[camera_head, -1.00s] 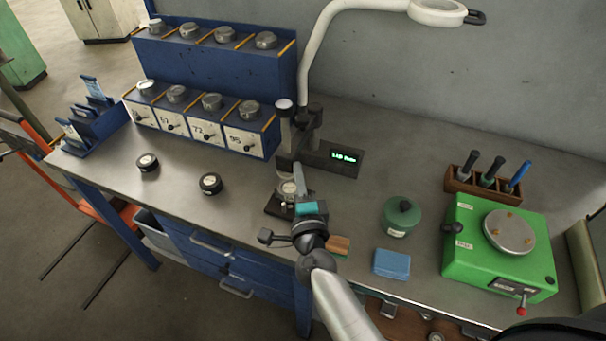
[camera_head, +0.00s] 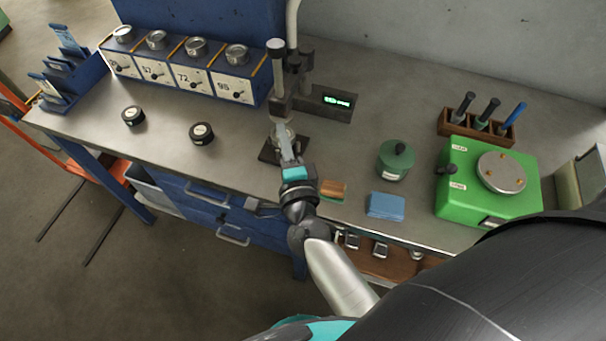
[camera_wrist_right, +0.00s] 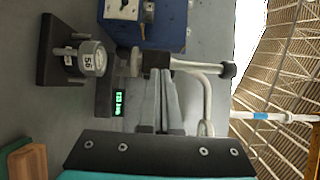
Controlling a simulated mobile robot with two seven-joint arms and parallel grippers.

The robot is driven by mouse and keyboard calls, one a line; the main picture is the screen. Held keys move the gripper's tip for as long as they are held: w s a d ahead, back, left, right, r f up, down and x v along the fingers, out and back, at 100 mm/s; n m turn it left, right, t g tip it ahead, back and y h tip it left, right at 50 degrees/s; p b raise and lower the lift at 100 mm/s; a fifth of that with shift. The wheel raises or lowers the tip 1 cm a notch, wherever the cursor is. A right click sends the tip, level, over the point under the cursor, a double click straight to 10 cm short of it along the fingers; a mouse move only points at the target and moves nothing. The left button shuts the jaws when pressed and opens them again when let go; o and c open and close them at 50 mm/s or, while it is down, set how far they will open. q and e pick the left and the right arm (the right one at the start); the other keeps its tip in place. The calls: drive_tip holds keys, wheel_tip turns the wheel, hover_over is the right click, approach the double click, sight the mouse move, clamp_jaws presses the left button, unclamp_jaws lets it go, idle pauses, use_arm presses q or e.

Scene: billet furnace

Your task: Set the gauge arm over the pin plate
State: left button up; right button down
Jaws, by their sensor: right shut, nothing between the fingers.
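The gauge stand (camera_head: 304,75) has dark posts and a lit green display (camera_head: 337,100); the display also shows in the right wrist view (camera_wrist_right: 118,103). Its dark gauge arm (camera_wrist_right: 152,59) carries a grey post with a black knob (camera_wrist_right: 227,69). The dark pin plate (camera_head: 268,152) lies in front of the stand, with pins and a silver weight marked 56 (camera_wrist_right: 92,58) on it. My right gripper (camera_head: 281,127) is shut and empty, its fingertips close to the gauge arm in the wrist view (camera_wrist_right: 156,72); contact is unclear. The fingers partly hide the weight. My left gripper is out of view.
Two black-rimmed weights (camera_head: 202,133) lie left on the bench. A blue weight rack (camera_head: 190,70) stands behind. A wooden block (camera_head: 333,190), green pot (camera_head: 396,160), blue pad (camera_head: 386,205) and green machine (camera_head: 470,195) are to the right. The bench's front edge is close.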

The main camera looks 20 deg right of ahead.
drive_tip(key=s+b, duration=0.1)
drive_tip(key=s, duration=1)
drive_tip(key=shift+s+d+f+h, duration=0.15)
drive_tip(key=shift+d+f+h, duration=0.05)
drive_tip(key=shift+h, duration=0.1)
